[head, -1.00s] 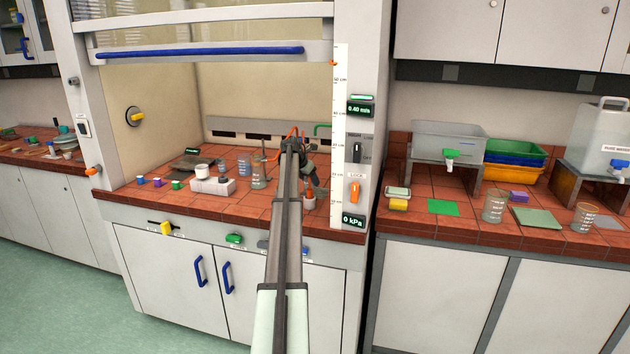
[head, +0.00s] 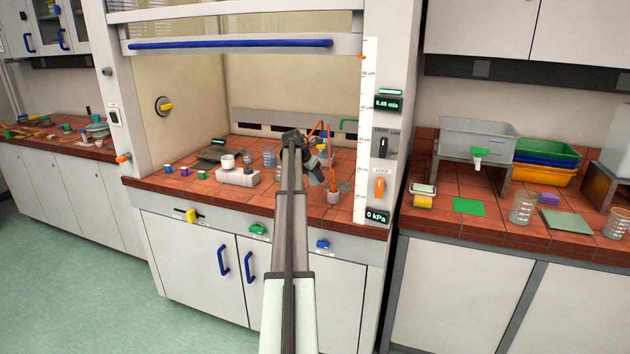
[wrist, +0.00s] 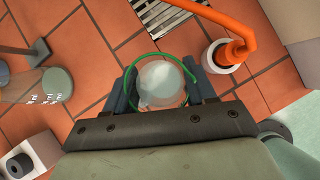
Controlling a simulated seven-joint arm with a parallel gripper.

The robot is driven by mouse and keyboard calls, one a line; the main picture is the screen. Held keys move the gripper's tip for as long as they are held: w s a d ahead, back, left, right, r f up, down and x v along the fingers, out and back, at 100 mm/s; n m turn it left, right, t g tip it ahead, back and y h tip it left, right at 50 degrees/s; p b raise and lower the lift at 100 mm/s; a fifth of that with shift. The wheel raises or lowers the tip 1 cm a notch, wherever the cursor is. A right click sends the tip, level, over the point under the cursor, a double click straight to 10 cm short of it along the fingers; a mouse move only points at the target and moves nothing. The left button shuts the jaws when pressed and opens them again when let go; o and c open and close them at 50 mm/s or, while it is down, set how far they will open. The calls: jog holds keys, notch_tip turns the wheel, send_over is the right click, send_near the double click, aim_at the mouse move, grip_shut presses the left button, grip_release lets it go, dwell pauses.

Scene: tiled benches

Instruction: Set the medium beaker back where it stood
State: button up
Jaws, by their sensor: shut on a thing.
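My gripper (wrist: 160,76) is shut on a clear round beaker (wrist: 161,88), seen from above between the two fingers in the wrist view. A thin green ring (wrist: 135,62) shows around the beaker. I cannot tell whether it lies on the tiles below, or whether the beaker touches them. In the head view my gripper (head: 314,170) is inside the fume hood over the red tiled bench (head: 225,192).
Another glass beaker (wrist: 38,85) is left of my gripper in the wrist view. An orange tube (wrist: 242,25) ends in a white-rimmed holder (wrist: 222,56) close on the right. A vent grille (wrist: 170,16) lies beyond. A white block (head: 238,177) stands left in the hood.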

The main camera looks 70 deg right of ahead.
jog(key=w+d+r, duration=0.2)
jog(key=w+d, duration=0.1)
jog(key=d, duration=0.5)
jog(key=w+d+r, duration=0.3)
jog(key=d, duration=0.5)
jog(key=shift+s+f, duration=0.1)
jog(key=shift+f, duration=5)
jog(key=o, duration=1.2)
jog(key=shift+f, duration=0.15)
jog(key=shift+o, duration=0.2)
jog(key=v, duration=1.2)
